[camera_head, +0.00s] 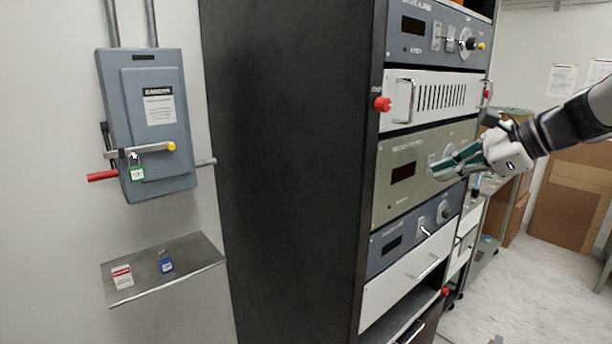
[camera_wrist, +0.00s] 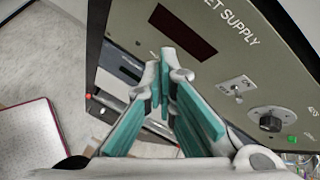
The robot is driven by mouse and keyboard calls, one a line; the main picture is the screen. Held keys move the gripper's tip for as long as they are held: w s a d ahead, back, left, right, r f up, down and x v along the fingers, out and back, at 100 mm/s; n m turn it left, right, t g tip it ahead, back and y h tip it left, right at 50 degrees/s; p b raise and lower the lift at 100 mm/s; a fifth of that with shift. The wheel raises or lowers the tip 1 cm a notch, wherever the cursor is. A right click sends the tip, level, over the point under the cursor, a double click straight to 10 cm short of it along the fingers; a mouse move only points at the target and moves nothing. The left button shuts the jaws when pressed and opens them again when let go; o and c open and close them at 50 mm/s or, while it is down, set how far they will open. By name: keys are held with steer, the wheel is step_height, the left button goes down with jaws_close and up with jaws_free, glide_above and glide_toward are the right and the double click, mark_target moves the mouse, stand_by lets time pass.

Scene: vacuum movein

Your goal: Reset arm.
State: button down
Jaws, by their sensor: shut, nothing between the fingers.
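My gripper (camera_head: 440,170) is in front of the beige panel of the rack on the right side of the head view. Its teal-lined fingers are closed together and hold nothing. In the wrist view my gripper (camera_wrist: 165,75) points toward a panel (camera_wrist: 250,60) marked "...ET SUPPLY", with a dark display, a toggle switch (camera_wrist: 237,88) and a black knob (camera_wrist: 270,122). I cannot tell whether the fingertips touch the panel. In the head view my arm reaches in from the right edge.
A tall black rack (camera_head: 285,170) stands in the middle, with red knobs (camera_head: 382,104) and drawers. Floor at right is open.

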steer(key=s+a+f+n+g+h+b, duration=0.1)
steer(key=s+a+f+n+g, duration=0.1)
steer(key=s+a+n, duration=0.4)
steer(key=s+a+f+n+h+b, duration=0.1)
steer(key=s+f+n+h+b, duration=0.1)
steer(key=s+f+n, duration=0.3)
steer(key=s+a+f+n+h+b, duration=0.2)
steer(key=s+f+n+h, duration=0.2)
steer(key=s+n, duration=0.5)
steer(key=s+f, duration=0.2)
steer(key=shift+s+a+n+h, duration=0.2)
steer(key=shift+s+n+h, duration=0.1)
steer(key=shift+n, duration=0.1)
steer(key=shift+r, duration=0.1)
stand_by(0.9)
